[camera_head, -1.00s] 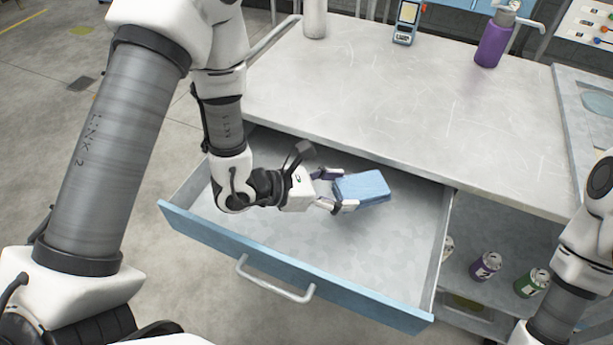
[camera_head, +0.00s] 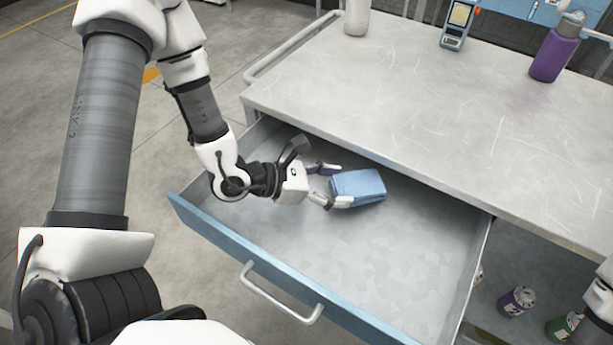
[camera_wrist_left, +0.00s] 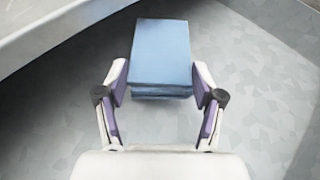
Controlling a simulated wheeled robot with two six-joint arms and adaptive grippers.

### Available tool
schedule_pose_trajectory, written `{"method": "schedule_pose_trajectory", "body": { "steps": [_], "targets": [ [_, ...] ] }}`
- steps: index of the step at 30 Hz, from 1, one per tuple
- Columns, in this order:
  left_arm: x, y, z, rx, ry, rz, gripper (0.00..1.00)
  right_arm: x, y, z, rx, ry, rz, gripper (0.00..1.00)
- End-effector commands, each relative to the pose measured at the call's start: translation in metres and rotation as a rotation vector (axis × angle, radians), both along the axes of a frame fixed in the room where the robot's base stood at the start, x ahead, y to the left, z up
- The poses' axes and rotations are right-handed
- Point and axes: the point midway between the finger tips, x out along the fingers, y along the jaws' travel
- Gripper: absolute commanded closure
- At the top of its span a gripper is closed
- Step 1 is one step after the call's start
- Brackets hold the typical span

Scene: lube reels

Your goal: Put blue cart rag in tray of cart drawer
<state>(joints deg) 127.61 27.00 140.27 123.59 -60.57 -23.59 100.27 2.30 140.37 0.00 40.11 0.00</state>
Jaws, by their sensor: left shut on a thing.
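The blue rag (camera_head: 358,186) is a folded block inside the open cart drawer (camera_head: 330,250), over its grey tray floor. It also shows in the left wrist view (camera_wrist_left: 160,55), at the top middle. My left gripper (camera_head: 325,186) reaches into the drawer from the left, its fingers on either side of the rag's near end. In the left wrist view my left gripper (camera_wrist_left: 160,95) has purple-padded fingers shut on the rag. I cannot tell whether the rag touches the tray floor. Of my right arm only a part shows at the lower right edge; its gripper is out of view.
The drawer has a blue front with a handle (camera_head: 280,292). The cart top (camera_head: 400,110) overhangs the drawer's back. A purple bottle (camera_head: 554,50), a handheld device (camera_head: 458,24) and a white container (camera_head: 357,17) stand on it. Cans (camera_head: 516,301) sit on a lower shelf. The rest of the drawer is empty.

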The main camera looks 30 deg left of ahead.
Motion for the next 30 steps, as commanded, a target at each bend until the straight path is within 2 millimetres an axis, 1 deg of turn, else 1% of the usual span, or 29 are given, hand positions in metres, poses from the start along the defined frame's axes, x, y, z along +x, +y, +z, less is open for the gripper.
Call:
{"method": "schedule_pose_trajectory", "body": {
  "steps": [1,2,6,9,13,15,18,26,29,30],
  "targets": [
    [0.001,0.011,0.004,-0.006,-0.001,0.009,0.66,0.000,0.000,0.008,0.000,0.000,0.000,0.63],
    [0.001,0.018,0.006,-0.006,-0.002,0.010,0.66,0.000,0.000,0.011,0.000,0.000,0.000,0.63],
    [0.002,0.046,0.005,-0.003,-0.002,0.007,0.66,0.000,0.000,0.024,0.000,0.000,0.000,0.63],
    [0.002,0.059,0.004,-0.003,-0.001,0.003,0.66,0.000,0.000,0.029,0.000,0.000,0.000,0.63],
    [0.002,0.071,0.000,0.000,0.000,0.004,0.66,0.000,0.000,0.033,0.000,0.000,0.000,0.63],
    [0.001,0.069,-0.022,0.004,0.006,-0.003,0.66,0.000,0.000,0.025,0.000,-0.001,0.000,0.63],
    [0.001,0.069,-0.035,0.003,0.004,-0.002,0.66,0.000,0.000,0.023,0.000,0.001,0.000,0.63],
    [0.002,0.069,-0.036,0.001,0.001,0.000,0.66,0.000,0.000,0.023,0.000,0.000,0.000,0.63],
    [0.002,0.069,-0.040,0.000,0.000,0.000,0.66,0.000,0.000,0.019,0.000,0.000,0.000,0.63],
    [0.002,0.069,-0.040,0.001,0.001,0.000,0.29,0.000,0.000,0.019,0.000,0.000,0.000,0.63]
  ]
}}
